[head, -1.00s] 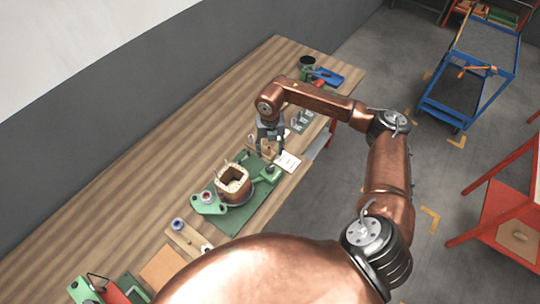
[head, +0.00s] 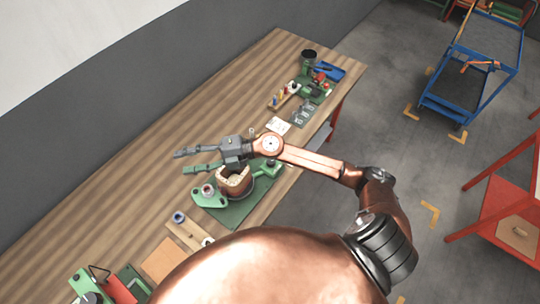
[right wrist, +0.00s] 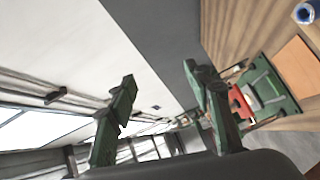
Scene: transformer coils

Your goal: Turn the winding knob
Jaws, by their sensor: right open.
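The coil winding fixture stands on a green mat (head: 236,215) near the table's front edge. I cannot tell which part is the winding knob. My right gripper (head: 181,162) is open and empty, above and behind the fixture, with fingers pointing left. Its two fingers also show apart in the right wrist view (right wrist: 160,76). My left gripper is out of view.
A small blue-topped spool (head: 178,217) and a tan board (head: 163,261) lie left of the fixture. Green and red tooling (head: 117,288) is at the near left. A white card (head: 278,125) and a blue tray (head: 328,69) are farther right. The table's back left is clear.

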